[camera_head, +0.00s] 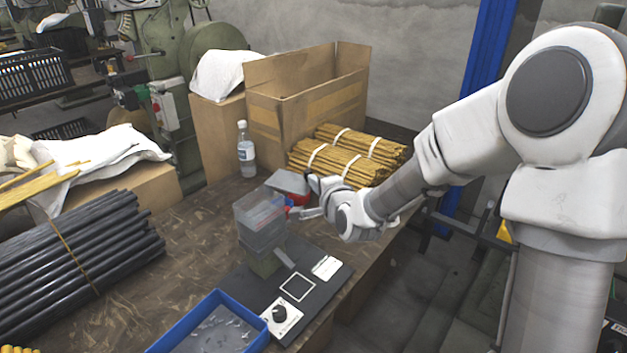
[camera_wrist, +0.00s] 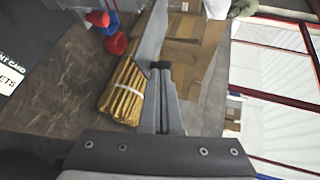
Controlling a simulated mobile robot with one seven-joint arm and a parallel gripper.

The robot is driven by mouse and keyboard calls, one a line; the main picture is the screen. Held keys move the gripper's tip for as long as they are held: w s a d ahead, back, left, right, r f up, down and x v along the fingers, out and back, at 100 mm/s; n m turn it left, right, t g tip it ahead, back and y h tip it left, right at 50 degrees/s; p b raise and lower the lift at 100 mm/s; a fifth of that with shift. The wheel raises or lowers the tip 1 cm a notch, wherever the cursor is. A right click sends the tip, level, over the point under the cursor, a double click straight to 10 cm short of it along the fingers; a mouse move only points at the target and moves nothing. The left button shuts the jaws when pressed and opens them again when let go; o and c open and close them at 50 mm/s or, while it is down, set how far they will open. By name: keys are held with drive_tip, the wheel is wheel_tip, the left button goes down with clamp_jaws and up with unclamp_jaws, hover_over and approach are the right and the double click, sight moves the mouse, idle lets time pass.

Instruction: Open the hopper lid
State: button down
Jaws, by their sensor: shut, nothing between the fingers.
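The hopper (camera_head: 259,218) is a translucent grey box on a small green press body (camera_head: 264,261), which stands on a dark base plate (camera_head: 318,290). Its top looks closed in the head view, but the clear walls make the lid's exact position hard to tell. My gripper (camera_head: 302,212) is just right of the hopper, near its upper part, fingers pointing left. It is shut and empty; I cannot tell whether it touches the hopper. In the wrist view my closed fingers (camera_wrist: 161,68) point up the picture. The hopper is not clearly identifiable there.
A water bottle (camera_head: 246,150) stands behind left. A blue tray (camera_head: 212,325) is in front. Black rods (camera_head: 75,260) lie at left.

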drive_tip(key=shift+w, duration=0.1)
idle(0.4)
drive_tip(key=w, duration=0.3)
drive_tip(key=shift+w+d, duration=0.1)
drive_tip(key=shift+d, duration=0.1)
idle(0.3)
drive_tip(key=shift+s+a+b, duration=0.25)
drive_tip(key=shift+s+b, duration=0.05)
drive_tip(key=shift+s, duration=0.45)
